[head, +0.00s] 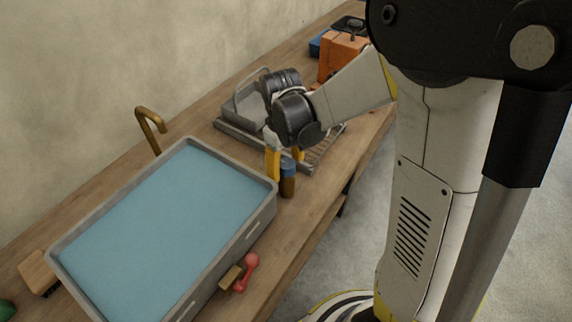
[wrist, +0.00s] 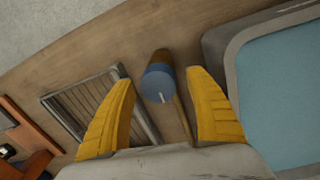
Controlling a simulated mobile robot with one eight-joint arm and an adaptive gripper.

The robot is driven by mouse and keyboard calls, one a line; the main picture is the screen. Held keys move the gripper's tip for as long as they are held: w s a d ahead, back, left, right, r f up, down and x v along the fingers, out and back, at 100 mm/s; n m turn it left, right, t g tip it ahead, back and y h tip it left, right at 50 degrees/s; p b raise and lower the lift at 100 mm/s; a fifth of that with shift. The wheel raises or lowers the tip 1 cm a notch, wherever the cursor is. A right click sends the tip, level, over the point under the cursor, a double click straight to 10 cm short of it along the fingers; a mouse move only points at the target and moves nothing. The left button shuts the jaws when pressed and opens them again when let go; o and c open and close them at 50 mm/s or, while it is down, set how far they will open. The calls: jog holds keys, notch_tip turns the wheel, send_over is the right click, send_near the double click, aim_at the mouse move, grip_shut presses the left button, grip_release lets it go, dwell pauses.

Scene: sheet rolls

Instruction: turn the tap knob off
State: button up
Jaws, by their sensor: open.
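A brass tap spout (head: 150,125) rises behind the far edge of a grey basin (head: 62,244) filled with blue. A short upright cylinder (head: 288,180) with a blue top and brown lower part stands on the bench at the basin's right corner. In the wrist view this cylinder (wrist: 159,82) has a white mark on its blue face; it may be the tap knob, but I cannot tell for sure. My gripper (head: 286,164) is open, its yellow fingers above and around the cylinder in the picture. In the wrist view my gripper (wrist: 160,80) frames it, with no clear contact.
An orange case (head: 342,55) is farther back. A red dumbbell-shaped thing (head: 247,273) and a small wooden block (head: 230,277) lie before the basin, near the bench's front edge.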

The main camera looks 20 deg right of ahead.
aim_at(284, 165)
notch_tip(284, 165, up, 12)
jog(key=shift+s+a, duration=0.15)
jog(key=shift+a, duration=0.15)
dwell(0.5)
